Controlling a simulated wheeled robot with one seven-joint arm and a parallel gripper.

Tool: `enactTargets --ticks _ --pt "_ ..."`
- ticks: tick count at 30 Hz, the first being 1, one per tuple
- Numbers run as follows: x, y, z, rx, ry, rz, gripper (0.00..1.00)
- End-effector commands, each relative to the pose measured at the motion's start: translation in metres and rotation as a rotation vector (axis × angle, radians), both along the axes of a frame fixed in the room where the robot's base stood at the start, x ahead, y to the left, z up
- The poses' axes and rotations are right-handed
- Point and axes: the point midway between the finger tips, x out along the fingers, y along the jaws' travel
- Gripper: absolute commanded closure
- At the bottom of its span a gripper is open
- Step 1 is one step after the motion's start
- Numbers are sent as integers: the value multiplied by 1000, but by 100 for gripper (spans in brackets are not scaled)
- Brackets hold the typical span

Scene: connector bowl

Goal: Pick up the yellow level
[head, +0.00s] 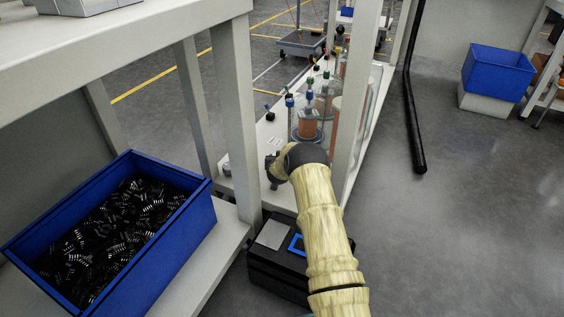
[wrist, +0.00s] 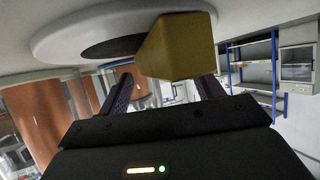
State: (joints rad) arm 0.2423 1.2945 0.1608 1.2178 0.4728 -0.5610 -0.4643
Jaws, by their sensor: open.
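A yellow block-like object, which looks like the yellow level (wrist: 178,52), is close in the wrist view, at upper middle. It lies just beyond and between the fingers of my gripper (wrist: 167,88), overlapping the right fingertip in the picture. The fingers are apart, and I see no grip on it. Its far end is out of view, and I cannot tell whether it touches a finger. In the head view my gripper (head: 274,172) is mostly hidden behind my arm, over the white bench, and the level does not show.
A white disc (wrist: 60,40) with a dark centre is beside the level. Glass vessels with orange cylinders (head: 310,127) stand further along the bench. A table post (head: 358,100) rises close to my arm. A blue bin (head: 190,230) of black parts is at left. Open floor is at right.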

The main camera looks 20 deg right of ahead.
Motion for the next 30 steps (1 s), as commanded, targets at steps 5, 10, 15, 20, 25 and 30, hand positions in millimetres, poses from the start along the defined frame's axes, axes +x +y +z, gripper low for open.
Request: enactTargets --ticks 5,10,15,20,25,30 --pt "0 0 0 0 0 0 34" --pt "0 0 0 0 0 0 40" --pt "0 0 0 0 0 0 73" --pt "-1 0 -1 0 2 0 94" --pt "-1 0 -2 0 3 0 94" --pt "-1 0 -2 0 5 0 94"
